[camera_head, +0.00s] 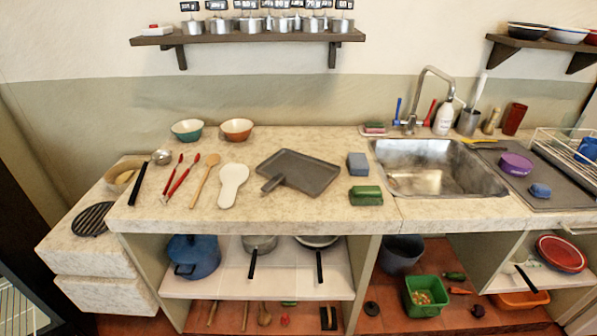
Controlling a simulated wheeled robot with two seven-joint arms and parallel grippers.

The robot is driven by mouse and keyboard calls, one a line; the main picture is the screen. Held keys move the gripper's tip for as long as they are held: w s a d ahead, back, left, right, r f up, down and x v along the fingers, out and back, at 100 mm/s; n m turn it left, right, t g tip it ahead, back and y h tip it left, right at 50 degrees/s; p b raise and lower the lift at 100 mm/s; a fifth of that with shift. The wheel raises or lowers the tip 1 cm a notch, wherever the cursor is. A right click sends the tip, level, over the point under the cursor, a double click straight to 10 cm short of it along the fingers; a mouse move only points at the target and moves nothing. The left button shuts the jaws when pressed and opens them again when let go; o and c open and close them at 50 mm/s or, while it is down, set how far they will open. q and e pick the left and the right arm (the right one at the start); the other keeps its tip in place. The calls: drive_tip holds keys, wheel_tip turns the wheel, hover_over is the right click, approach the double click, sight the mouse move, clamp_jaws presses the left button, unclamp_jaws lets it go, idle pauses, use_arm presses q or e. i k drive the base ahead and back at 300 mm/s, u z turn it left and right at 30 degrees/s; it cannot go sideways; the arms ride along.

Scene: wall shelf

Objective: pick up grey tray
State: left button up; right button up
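The grey tray (301,169) lies flat on the stone countertop, near its middle. It is a dark grey, shallow rectangular pan with a short handle pointing to the front left. Nothing lies on it. Neither of my grippers shows in the head view, and nothing touches the tray from above.
On the counter (310,213), a white spoon rest (232,184) lies left of the tray. A blue-grey block (357,163) and a green block (366,195) lie to its right, before the sink (430,178). Bowls (237,129) stand behind. A wall shelf (250,38) hangs above.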

sight(308, 175)
drive_tip(key=k, duration=0.5)
drive_tip(key=z, duration=1.9)
drive_tip(key=i, duration=1.55)
drive_tip(key=u, duration=2.6)
